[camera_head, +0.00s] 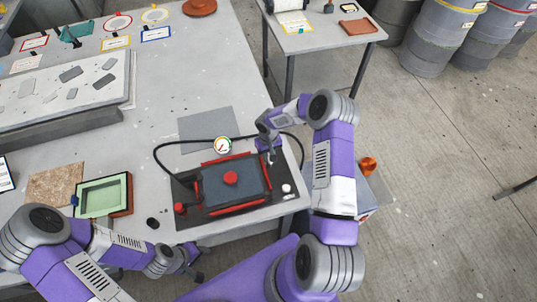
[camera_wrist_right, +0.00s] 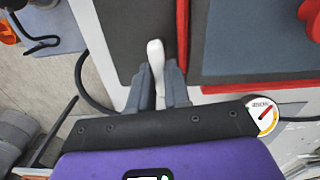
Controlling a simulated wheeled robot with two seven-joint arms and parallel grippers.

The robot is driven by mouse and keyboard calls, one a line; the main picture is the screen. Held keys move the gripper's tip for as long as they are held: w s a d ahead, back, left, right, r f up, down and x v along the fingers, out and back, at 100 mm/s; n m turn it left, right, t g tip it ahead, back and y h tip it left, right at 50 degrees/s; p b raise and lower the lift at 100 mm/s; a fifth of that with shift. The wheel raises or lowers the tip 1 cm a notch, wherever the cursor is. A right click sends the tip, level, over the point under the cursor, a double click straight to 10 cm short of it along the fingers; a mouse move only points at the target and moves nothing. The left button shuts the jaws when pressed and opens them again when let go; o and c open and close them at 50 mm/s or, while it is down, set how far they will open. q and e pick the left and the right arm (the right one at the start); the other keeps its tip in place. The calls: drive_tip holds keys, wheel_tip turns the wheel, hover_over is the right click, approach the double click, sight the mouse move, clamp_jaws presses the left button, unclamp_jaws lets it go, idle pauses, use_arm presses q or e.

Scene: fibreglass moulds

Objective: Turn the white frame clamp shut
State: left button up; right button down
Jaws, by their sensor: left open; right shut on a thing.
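The white frame clamp (camera_wrist_right: 155,58) shows in the right wrist view as a short white handle by a red rail (camera_wrist_right: 182,35). My right gripper (camera_wrist_right: 161,85) is shut on it, one finger on each side. Its lower part is hidden between the fingers. In the head view, my right gripper (camera_head: 270,157) is at the far right corner of the dark board (camera_head: 250,211), and the clamp is mostly covered. My left gripper (camera_head: 196,262) is open and empty in front of the table's near edge, away from the board.
A dark panel with a red knob (camera_head: 230,178) lies on the board. A gauge (camera_head: 222,145) and a black hose (camera_head: 158,157) are behind it. A white knob (camera_head: 286,188) is at the board's right. A green tray (camera_head: 103,195) stands left.

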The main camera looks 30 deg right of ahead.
drive_tip(key=n+b, duration=0.2)
drive_tip(key=n, duration=0.1)
drive_tip(key=shift+a+f, duration=0.1)
drive_tip(key=n+b, duration=0.2)
drive_tip(key=n, duration=0.2)
drive_tip(key=shift+a+n+b, duration=0.1)
drive_tip(key=shift+n+b, duration=0.2)
drive_tip(key=shift+n, duration=0.1)
drive_tip(key=n+b, duration=0.1)
drive_tip(key=n, duration=0.3)
drive_tip(key=shift+s+a, duration=0.1)
drive_tip(key=shift+s, duration=0.05)
drive_tip(key=shift+s+n, duration=0.1)
drive_tip(key=shift+n, duration=2.1)
drive_tip(key=c, duration=1.1)
unclamp_jaws()
